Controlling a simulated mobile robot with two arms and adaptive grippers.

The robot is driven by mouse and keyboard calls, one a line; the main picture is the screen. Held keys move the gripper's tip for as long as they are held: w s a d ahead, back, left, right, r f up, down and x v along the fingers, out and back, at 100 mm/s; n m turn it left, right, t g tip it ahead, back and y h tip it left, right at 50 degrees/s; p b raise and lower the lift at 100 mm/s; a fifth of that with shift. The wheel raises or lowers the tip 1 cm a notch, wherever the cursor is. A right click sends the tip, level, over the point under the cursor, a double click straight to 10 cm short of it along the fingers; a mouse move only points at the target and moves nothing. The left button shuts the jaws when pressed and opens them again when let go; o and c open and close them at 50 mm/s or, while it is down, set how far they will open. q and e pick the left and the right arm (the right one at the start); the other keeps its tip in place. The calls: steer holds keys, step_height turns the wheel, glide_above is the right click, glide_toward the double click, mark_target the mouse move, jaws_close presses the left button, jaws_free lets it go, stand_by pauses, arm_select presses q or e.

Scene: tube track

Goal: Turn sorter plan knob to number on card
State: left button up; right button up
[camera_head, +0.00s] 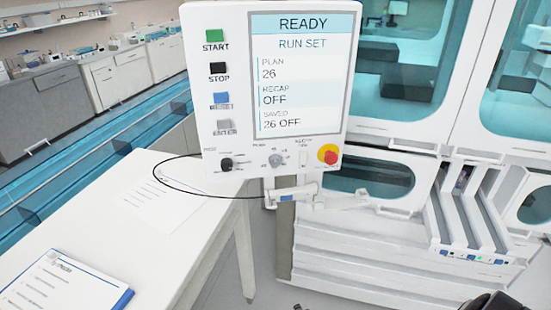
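The white sorter panel (232,120) hangs upright in the middle. Its screen (300,75) reads READY, RUN SET, PLAN 26, RECAP OFF and SAVED 26 OFF. The grey plan knob (275,160) is in the panel's lower row, between a black knob (227,164) and a red and yellow button (328,155). A paper sheet (160,200) lies on the white table, and a blue-edged clipboard (65,285) lies nearer. Their print is too small to read, and I cannot tell which is the card. No left gripper shows. Only dark parts show at the bottom edge, with no clear fingers.
The white table (120,235) fills the lower left. A black cable loops from the panel over it. The panel's jointed support arm (300,195) is below it. White machine housing with a slotted rack (465,215) stands at right. Grey floor shows between table and machine.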

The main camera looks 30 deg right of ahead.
steer(key=w+r+n+t+h+p, duration=0.1)
steer(key=w+r+n+t, duration=0.15)
steer(key=w+r, duration=0.45)
steer(key=w+r+n+t+h, duration=0.1)
steer(key=w+r+n, duration=0.2)
steer(key=r, duration=0.8)
steer(key=n+t+h+p, duration=0.3)
steer(key=n+t, duration=0.3)
glide_toward(275, 163)
steer(key=p+x, duration=0.2)
steer(key=x, duration=0.5)
steer(key=shift+r, duration=0.15)
arm_select(q)
step_height(275, 163, up, 7)
steer(key=s, duration=0.1)
steer(key=shift+s+d, duration=0.2)
steer(key=shift+d, duration=0.15)
arm_select(e)
steer(key=shift+x, duration=0.75)
steer(key=shift+c, duration=0.2)
arm_select(q)
steer(key=shift+w, duration=0.15)
arm_select(e)
jaws_close()
